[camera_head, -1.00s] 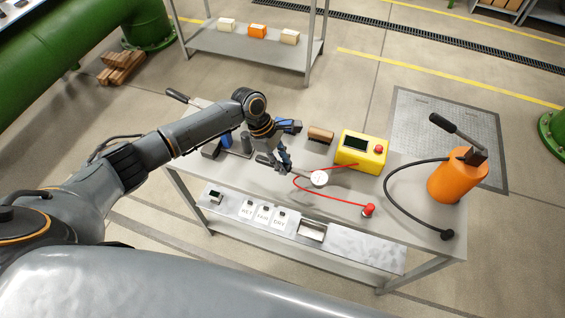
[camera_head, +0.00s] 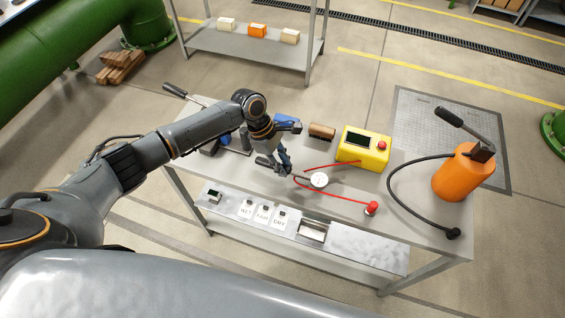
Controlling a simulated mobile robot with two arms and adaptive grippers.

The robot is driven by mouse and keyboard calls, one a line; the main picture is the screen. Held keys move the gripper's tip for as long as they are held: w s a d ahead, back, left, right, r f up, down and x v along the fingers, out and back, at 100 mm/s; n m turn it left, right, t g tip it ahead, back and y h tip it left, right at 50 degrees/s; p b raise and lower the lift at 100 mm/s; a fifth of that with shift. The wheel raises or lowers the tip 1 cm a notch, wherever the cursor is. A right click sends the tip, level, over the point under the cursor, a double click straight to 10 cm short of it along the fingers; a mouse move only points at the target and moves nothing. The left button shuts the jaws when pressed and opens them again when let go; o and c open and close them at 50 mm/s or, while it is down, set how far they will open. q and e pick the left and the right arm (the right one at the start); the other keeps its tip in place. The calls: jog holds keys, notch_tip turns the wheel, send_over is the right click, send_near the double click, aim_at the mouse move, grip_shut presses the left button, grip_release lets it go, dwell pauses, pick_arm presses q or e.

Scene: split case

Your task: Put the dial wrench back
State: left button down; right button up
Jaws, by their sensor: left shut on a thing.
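The dial wrench shows as a round white dial (camera_head: 319,180) with a short dark handle running left into my left gripper. My left gripper (camera_head: 277,169) is shut on the handle and holds the wrench over the front half of the workbench top. I cannot tell whether the wrench touches the top. A red cable or hose (camera_head: 335,196) passes beside the dial, between the yellow box (camera_head: 364,150) and a red knob (camera_head: 372,208). My gripper hides part of the bench beneath it. My right gripper is not in view.
A brown block (camera_head: 322,131) and blue item (camera_head: 287,119) lie behind the gripper. An orange cylinder (camera_head: 461,178) with a lever and black hose stands at the right. Below the front edge is a panel with labelled cards (camera_head: 262,213) and a small metal tray (camera_head: 312,231).

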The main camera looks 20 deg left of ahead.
pick_arm(q)
jog(key=shift+f, duration=0.25)
jog(key=shift+f+b, duration=0.3)
jog(key=shift+f, duration=0.35)
jog(key=c, duration=1.1)
grip_release()
jog(key=shift+o, duration=0.5)
jog(key=o, duration=0.4)
jog(key=shift+v, duration=2.95)
